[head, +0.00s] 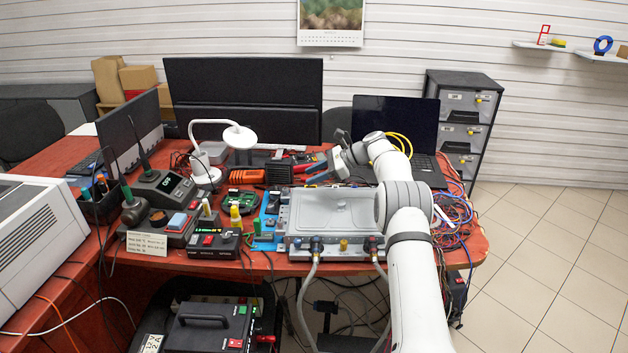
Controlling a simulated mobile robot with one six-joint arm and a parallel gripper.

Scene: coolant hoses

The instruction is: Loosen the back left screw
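A grey metal plate unit (335,208) with a shallow recessed top lies near the front edge of the red table. Two hoses (306,290) run down from dark fittings (317,245) on its front side, and a small yellow part (343,245) sits between them. The screws, the back left one included, are too small to make out. My gripper (328,170) is above and behind the plate, near its back edge. Its fingertips blend with the dark tools behind, so its opening and any contact with a screw cannot be told.
A white lamp (208,172), a green circuit board (243,200) and a soldering station (163,190) crowd the left side. A laptop (397,125) stands behind my arm. Loose coloured cables (458,215) lie at the right edge. The floor on the right is clear.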

